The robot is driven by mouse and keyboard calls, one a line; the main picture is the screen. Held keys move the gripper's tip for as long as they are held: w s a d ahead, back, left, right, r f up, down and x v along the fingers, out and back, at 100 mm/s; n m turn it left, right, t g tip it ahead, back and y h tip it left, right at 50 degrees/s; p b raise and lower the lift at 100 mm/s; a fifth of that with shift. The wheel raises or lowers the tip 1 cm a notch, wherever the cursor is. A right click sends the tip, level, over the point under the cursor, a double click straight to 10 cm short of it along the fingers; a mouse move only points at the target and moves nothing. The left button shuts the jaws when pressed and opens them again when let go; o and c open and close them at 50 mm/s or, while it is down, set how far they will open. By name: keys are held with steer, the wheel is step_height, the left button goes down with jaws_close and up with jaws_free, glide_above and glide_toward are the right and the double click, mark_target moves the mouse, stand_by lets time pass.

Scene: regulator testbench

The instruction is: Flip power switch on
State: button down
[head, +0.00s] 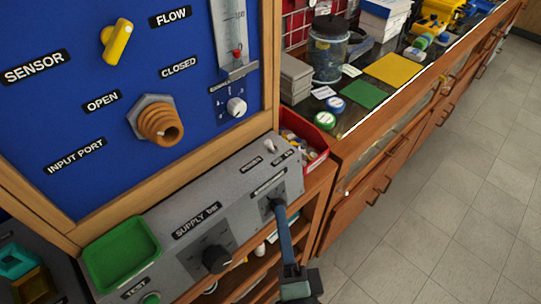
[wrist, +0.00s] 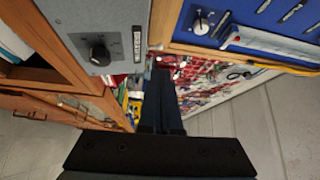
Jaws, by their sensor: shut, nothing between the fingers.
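The grey sloped console (head: 185,195) stands below the blue board. Its small pale switch (head: 268,145) is near the upper right end, beside small labels; its on/off position is too small to tell. My gripper (head: 279,208) is shut and empty, its fingertips at the console's front right, below the switch and apart from it in the picture. The fingers partly cover a dark knob there. In the wrist view the shut fingers (wrist: 160,78) point past the console's edge (wrist: 125,15); I cannot make out the switch there.
A black supply knob (head: 217,258) and green tray (head: 122,252) are on the console. The blue board (head: 60,110) carries a yellow lever (head: 117,40) and orange port (head: 160,122). A red bin (head: 315,155) stands just behind the console's right end. Open floor (head: 450,190) lies right.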

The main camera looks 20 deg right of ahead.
mark_target(269, 145)
steer(key=p+x, duration=0.3)
steer(key=x, duration=1)
steer(key=shift+w+d, duration=0.1)
steer(key=shift+w, duration=0.3)
steer(key=shift+d+r+p, duration=0.1)
steer(key=shift+r+p, duration=0.15)
steer(key=shift+p, duration=0.55)
steer(key=shift+m+g+p, duration=0.3)
steer(key=shift+m+p, duration=0.1)
steer(key=shift+p, duration=0.35)
steer(key=shift+d+r+m+p, duration=0.15)
steer(key=shift+r+m+p, duration=0.15)
steer(key=shift+p, duration=0.75)
steer(key=m+g+p, duration=0.1)
steer(key=p, duration=0.2)
steer(key=d+r+m+y+p, duration=0.1)
steer(key=p, duration=0.3)
steer(key=shift+w+r+g, duration=0.15)
steer(key=shift+w+g, duration=0.05)
steer(key=shift+g, duration=0.2)
steer(key=p, duration=0.2)
steer(key=m+g+p, duration=0.1)
steer(key=p, duration=0.1)
steer(key=shift+w+d+r+y+p, duration=0.1)
steer(key=shift+w+d+y+p, duration=0.1)
steer(key=shift+d+y+p, duration=0.2)
steer(key=shift+f+m+b, duration=0.3)
steer(key=shift+f+b, duration=0.15)
steer(key=shift+f, duration=0.1)
steer(key=shift+s+r, duration=0.1)
